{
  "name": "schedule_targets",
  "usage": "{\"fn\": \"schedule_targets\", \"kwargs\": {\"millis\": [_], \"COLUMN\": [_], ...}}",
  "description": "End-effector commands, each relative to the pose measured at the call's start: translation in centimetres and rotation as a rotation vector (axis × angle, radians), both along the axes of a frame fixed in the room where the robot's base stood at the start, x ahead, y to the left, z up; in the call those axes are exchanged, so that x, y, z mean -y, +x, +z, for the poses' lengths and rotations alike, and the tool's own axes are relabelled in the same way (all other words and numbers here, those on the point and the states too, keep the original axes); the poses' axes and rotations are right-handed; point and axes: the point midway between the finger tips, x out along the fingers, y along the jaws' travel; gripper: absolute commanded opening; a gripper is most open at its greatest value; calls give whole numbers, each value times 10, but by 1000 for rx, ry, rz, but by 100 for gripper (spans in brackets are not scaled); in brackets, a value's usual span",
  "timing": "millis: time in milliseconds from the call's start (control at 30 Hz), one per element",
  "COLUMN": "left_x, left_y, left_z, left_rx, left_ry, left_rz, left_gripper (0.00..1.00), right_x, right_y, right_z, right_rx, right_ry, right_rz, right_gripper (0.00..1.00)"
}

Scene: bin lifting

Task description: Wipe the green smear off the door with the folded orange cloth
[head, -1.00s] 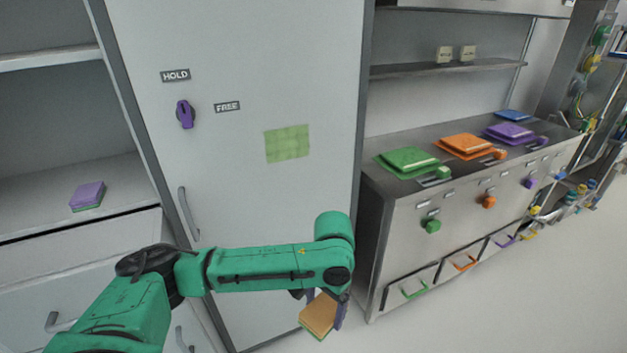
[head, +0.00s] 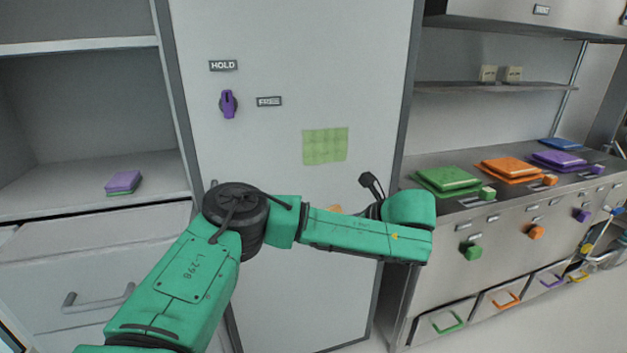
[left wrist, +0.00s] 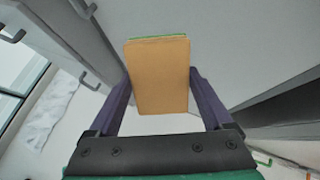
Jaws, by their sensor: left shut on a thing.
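The green smear (head: 325,146) is a pale green square patch on the tall light-grey door (head: 290,40), right of centre. My left gripper (left wrist: 160,72) is shut on the folded orange cloth (left wrist: 160,95), with a dark purple finger on each side. The cloth shows a thin green layer at its far edge. In the head view only a small corner of the cloth (head: 335,209) shows above my green forearm, below the smear. The fingers are hidden there. I cannot tell whether the cloth touches the door. My right gripper is not in view.
The door bears a purple knob (head: 228,104) between HOLD and FREE labels. A purple-and-green pad (head: 123,182) lies on the left shelf. At right, a steel counter (head: 440,205) holds green, orange and purple folded pads. Floor is clear at lower right.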

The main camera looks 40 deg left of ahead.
Motion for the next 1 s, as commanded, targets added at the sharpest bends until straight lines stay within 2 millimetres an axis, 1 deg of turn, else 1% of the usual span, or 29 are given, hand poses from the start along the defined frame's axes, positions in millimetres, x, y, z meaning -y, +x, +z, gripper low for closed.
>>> {"fn": "schedule_targets", "kwargs": {"millis": [33, 200, 267, 333, 467, 533, 567, 600, 667, 700, 800, 900, 1000], "left_x": [-5, -16, -17, -22, -25, -33, -40, -49, -59, -65, -74, -79, -85], "left_y": [1, 6, 9, 9, 12, 11, 12, 12, 12, 11, 6, 3, 6], "left_z": [-1, 13, 15, 20, 27, 32, 38, 49, 67, 78, 104, 118, 120], "left_rx": [3, 26, 33, 42, 62, 77, 99, 132, 175, 199, 233, 239, 238], "left_ry": [25, 120, 136, 165, 205, 244, 289, 351, 435, 480, 564, 604, 608], "left_rz": [-42, -180, -216, -244, -300, -330, -371, -421, -467, -478, -462, -439, -435], "left_gripper": [39, 39, 39, 39, 39, 39, 39, 39, 39, 39, 39, 39, 39], "right_x": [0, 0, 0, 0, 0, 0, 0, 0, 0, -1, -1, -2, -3], "right_y": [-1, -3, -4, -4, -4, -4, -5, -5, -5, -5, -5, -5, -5], "right_z": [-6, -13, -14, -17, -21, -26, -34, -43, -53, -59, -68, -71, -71], "right_rx": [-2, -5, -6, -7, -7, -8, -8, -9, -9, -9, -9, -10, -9], "right_ry": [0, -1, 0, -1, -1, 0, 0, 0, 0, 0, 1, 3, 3], "right_rz": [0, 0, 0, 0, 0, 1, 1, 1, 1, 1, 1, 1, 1], "right_gripper": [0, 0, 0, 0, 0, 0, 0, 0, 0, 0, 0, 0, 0]}}
